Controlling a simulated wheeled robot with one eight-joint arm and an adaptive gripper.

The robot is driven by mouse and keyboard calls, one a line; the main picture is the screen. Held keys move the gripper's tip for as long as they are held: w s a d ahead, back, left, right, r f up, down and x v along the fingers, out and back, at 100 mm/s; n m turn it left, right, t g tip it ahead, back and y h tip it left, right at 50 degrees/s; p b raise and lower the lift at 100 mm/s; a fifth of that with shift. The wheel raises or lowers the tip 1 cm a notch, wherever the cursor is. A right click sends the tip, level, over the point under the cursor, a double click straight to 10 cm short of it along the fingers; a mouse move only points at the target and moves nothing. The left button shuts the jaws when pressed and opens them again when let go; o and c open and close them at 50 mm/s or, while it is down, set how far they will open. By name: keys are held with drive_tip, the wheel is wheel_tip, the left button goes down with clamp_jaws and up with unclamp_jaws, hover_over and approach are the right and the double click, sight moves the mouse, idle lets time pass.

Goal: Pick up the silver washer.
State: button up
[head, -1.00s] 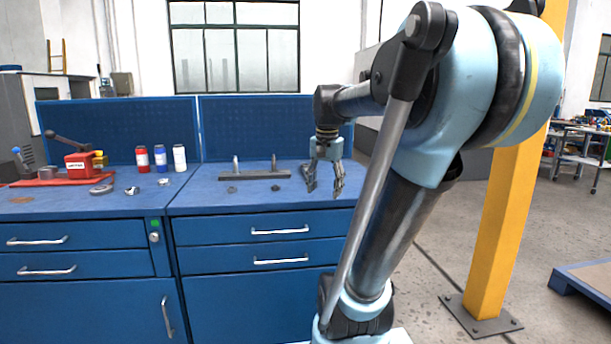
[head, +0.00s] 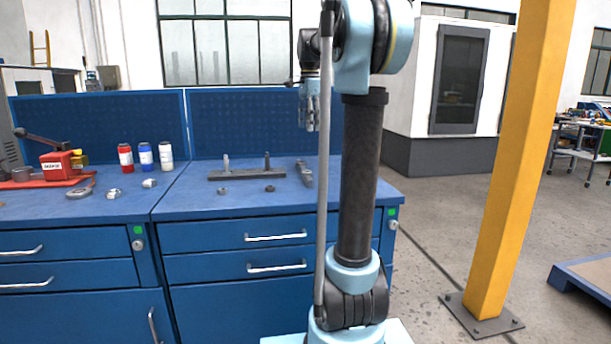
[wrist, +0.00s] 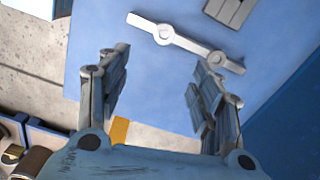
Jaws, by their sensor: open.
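Two small rings lie on the right blue workbench in the head view, in front of a dark bar with two upright pins. The left ring (head: 222,191) looks lighter and silver; the right ring (head: 270,189) looks darker. I cannot tell surely which is the silver washer. My gripper (head: 309,122) is raised above the bench, to the right of both rings, partly behind my arm. In the wrist view my gripper (wrist: 157,88) is open, with nothing between its fingers. Neither ring is visible there.
The dark bar (head: 240,174) stands behind the rings. A long grey part (head: 304,174) lies near the bench's right side and shows in the wrist view (wrist: 187,44). Bottles (head: 146,158) and a red tool (head: 58,165) stand on the left bench. A yellow post (head: 520,150) rises at right.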

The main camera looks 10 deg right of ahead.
wheel_tip(320, 180, down, 11)
drive_tip(key=shift+a+r, duration=0.1)
drive_tip(key=shift+a, duration=0.05)
drive_tip(key=f, duration=0.4)
drive_tip(key=shift+w+a+f, duration=0.25)
drive_tip(key=shift+w, duration=0.05)
drive_tip(key=shift+f, duration=0.45)
drive_tip(key=shift+f, duration=0.15)
drive_tip(key=c, duration=1.2)
